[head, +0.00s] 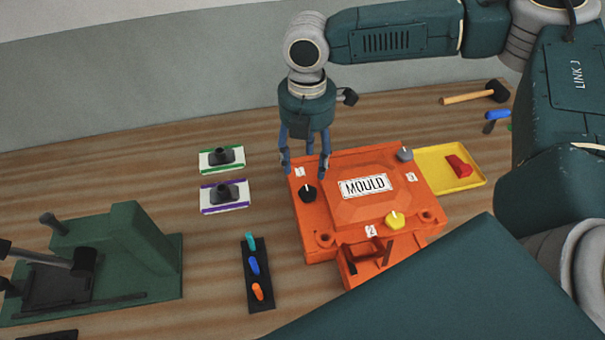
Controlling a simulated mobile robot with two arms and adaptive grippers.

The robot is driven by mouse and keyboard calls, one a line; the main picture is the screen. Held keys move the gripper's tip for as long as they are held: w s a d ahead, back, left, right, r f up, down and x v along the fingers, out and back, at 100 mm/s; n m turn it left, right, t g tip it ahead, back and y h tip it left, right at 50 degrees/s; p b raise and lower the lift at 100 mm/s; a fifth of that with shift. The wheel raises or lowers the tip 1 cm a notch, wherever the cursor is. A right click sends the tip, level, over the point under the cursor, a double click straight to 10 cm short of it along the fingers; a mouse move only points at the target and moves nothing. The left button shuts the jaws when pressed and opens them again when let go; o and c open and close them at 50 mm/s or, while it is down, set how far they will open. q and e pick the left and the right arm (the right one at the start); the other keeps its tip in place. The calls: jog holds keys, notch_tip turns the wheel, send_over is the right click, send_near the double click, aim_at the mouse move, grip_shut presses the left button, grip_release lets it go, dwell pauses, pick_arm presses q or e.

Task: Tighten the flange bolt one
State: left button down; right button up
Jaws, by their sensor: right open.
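The orange mould (345,205) sits on the wooden bench, with a white plate reading MOULD on its raised middle. A black bolt knob (308,194) with a pale pointer stands at its left side, close to a small white label (300,172) that looks like a 1. A grey knob (404,154) is at the back right corner and a yellow knob (395,220) at the front. My right gripper (305,168) points down above the mould's back left corner, just behind the black knob. My left gripper is out of view.
A yellow tray (478,180) holding a red block (459,166) lies right of the mould. A hammer (475,94) lies behind. At left are two dark-handled pads (222,157), a black rack (257,275) of coloured tools and a green fixture (125,250).

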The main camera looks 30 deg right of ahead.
aim_at(307, 193)
jog(key=f, duration=0.2)
jog(key=s+f+p, duration=0.1)
jog(key=f, duration=0.3)
jog(key=shift+s+a+f, duration=0.15)
jog(key=shift+s+f, duration=0.1)
jog(key=f, duration=0.2)
jog(key=shift+w+f+p, duration=0.3)
jog(key=shift+p, duration=0.1)
jog(key=shift+f, duration=0.4)
jog(key=shift+s, duration=0.1)
jog(key=c, duration=1.1)
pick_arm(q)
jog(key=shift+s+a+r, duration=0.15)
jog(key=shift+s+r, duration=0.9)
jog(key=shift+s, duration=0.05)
